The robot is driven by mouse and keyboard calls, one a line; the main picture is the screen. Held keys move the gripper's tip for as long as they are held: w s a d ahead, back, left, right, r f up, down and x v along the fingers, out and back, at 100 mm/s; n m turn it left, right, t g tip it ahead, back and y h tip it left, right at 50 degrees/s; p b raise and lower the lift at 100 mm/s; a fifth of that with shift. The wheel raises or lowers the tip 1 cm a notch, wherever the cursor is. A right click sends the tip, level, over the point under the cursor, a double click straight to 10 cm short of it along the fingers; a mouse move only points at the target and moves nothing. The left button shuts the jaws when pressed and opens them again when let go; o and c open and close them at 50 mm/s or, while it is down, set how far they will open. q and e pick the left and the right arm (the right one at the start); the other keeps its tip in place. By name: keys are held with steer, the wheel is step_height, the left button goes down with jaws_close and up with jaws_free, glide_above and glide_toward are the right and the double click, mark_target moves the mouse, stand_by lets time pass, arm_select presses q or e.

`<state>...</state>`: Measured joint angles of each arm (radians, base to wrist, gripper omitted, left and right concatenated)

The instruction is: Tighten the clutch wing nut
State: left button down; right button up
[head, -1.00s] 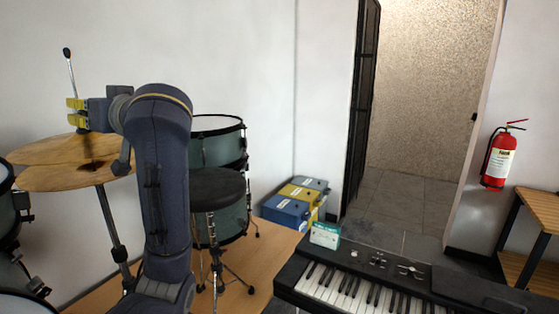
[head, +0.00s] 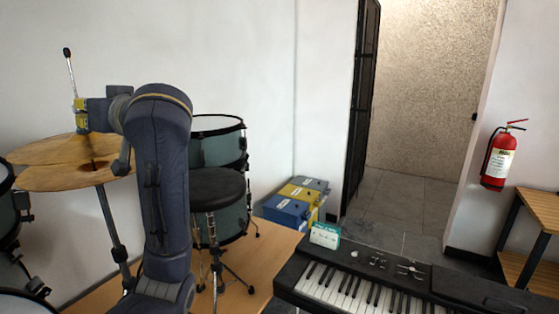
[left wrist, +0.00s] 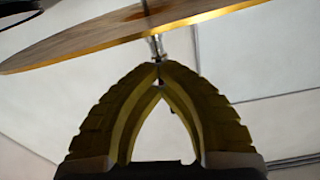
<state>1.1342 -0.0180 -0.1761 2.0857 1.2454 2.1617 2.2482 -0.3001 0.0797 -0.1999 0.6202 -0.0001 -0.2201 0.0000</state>
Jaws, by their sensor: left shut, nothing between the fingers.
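The hi-hat's upright rod (head: 70,72), with a dark tip, rises above a pair of bronze cymbals (head: 40,178). My left gripper (head: 80,115) has yellow fingers and is at the rod, just above the top cymbal. In the left wrist view its fingertips (left wrist: 159,68) meet, shut with nothing held. A small metal clutch part (left wrist: 157,44) shows just beyond the tips, near the cymbal (left wrist: 90,42). The wing nut itself is too small and dark to make out. My right gripper is not in view.
A drum stool (head: 215,188) and teal drums (head: 218,150) stand right of my left arm. A keyboard (head: 380,280) fills the lower right. Blue and yellow cases (head: 290,205) lie by the wall. White wall is clear behind the cymbals.

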arm_select(q)
steer(key=m, duration=0.4)
steer(key=shift+m, duration=0.3)
steer(key=shift+m, duration=0.3)
steer(key=m, duration=0.4)
stand_by(0.4)
steer(key=c, duration=1.5)
jaws_free()
steer(key=shift+o, duration=0.2)
steer(key=shift+d, duration=0.1)
